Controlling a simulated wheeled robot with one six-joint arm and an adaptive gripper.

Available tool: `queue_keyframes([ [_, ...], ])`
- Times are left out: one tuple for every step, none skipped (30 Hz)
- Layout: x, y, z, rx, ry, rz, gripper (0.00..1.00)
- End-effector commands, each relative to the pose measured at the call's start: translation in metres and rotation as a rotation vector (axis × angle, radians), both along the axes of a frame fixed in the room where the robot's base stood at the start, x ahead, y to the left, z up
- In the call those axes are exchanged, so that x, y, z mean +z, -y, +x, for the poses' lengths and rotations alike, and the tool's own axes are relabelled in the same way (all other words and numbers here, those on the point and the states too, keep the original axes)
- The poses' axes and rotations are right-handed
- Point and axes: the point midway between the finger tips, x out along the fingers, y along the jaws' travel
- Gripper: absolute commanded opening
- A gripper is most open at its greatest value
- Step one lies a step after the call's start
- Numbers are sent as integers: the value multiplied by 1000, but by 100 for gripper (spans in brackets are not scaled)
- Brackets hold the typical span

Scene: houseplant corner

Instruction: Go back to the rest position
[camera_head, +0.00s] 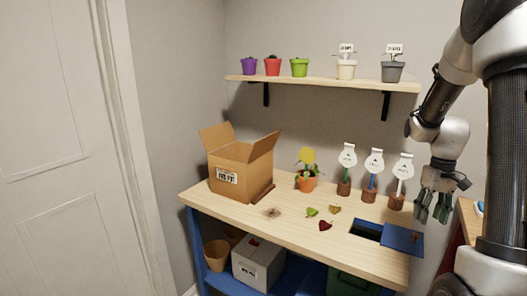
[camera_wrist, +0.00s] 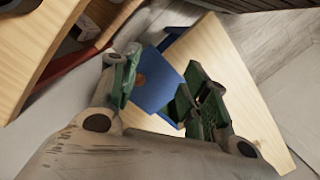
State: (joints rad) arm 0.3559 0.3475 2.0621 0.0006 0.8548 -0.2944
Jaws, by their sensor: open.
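My gripper (camera_head: 433,208) hangs at the right of the head view, above and beyond the right end of the workbench (camera_head: 235,205). Its fingers point down and are apart, with nothing between them. In the wrist view my gripper (camera_wrist: 158,92) shows two green-padded fingers spread open. Past them lie a blue panel (camera_wrist: 155,75) and the pale wooden bench top (camera_wrist: 215,60).
On the bench stand an open cardboard box (camera_head: 238,165), a potted plant with a yellow disc (camera_head: 306,172) and several labelled stakes in brown bases. Loose leaves (camera_head: 325,225) lie in front, left of a dark opening (camera_head: 367,230). A shelf (camera_head: 320,82) holds several pots.

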Motion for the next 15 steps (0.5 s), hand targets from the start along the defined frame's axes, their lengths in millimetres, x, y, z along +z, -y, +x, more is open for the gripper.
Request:
queue_keyframes([
  [16, -10, -13, -25, 6, -7, 46],
  [23, -16, -20, -40, 8, -10, 46],
  [33, -24, -30, -57, 10, -15, 46],
  [40, -29, -38, -68, 13, -17, 46],
  [48, -35, -45, -79, 21, -22, 46],
  [59, -44, -55, -90, 32, -27, 46],
  [66, -50, -63, -96, 41, -31, 46],
  [74, -57, -71, -103, 52, -35, 46],
  [84, -66, -83, -109, 69, -39, 46],
  [92, -73, -92, -112, 85, -44, 46],
  [99, -80, -101, -113, 102, -47, 46],
  [108, -88, -113, -113, 126, -50, 46],
  [114, -95, -122, -110, 146, -53, 46],
  [119, -100, -131, -106, 167, -55, 46],
  [126, -108, -142, -95, 197, -56, 46],
])
